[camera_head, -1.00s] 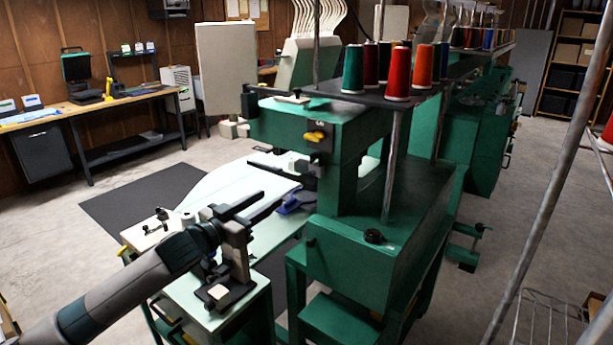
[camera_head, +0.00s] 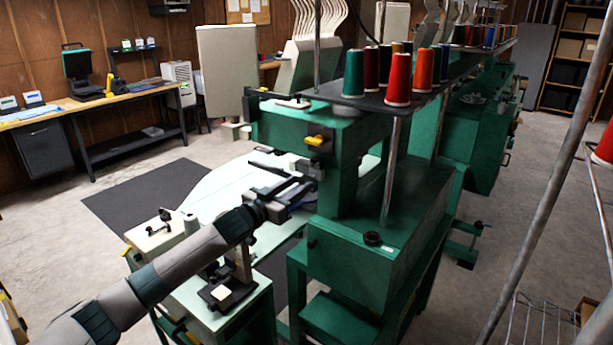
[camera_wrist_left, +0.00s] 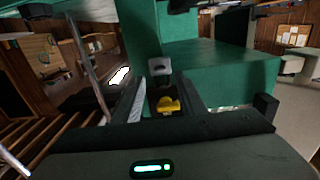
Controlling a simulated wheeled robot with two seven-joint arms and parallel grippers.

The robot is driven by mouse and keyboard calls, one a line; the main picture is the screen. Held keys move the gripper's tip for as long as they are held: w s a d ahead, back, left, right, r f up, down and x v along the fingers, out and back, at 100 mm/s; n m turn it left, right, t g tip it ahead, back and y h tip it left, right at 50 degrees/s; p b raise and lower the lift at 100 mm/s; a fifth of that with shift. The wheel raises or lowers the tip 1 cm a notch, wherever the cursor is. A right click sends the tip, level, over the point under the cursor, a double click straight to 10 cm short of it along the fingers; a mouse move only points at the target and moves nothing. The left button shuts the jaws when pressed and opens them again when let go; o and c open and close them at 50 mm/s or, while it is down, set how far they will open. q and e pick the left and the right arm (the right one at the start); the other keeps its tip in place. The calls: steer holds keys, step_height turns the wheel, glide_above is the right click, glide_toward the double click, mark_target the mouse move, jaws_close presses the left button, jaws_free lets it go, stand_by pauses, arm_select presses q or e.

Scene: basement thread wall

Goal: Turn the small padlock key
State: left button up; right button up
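A small yellow piece (camera_head: 315,140), which looks like the key, sits on a dark fitting on the front of the green machine head (camera_head: 280,125). No separate padlock body can be made out. My left gripper (camera_head: 306,186) reaches up to the machine from the left, lower in the picture than that yellow piece. In the left wrist view a yellow piece (camera_wrist_left: 167,104) shows between the two dark fingers, below a grey block with a hole (camera_wrist_left: 159,67). The fingers look open, with a gap between them; contact with the yellow piece cannot be told. My right gripper is out of view.
A pale green table (camera_head: 225,190) lies under my left arm. Thread cones, such as a red one (camera_head: 398,78), stand on the rack above the machine. A grey metal pole (camera_head: 545,215) stands at the right. Bare floor (camera_head: 50,240) is free at the left.

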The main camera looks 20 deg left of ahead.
mark_target(311, 177)
arm_select(q)
steer(key=shift+p+x, duration=0.5)
steer(key=shift+x, duration=2)
steer(key=shift+c, duration=0.4)
jaws_close()
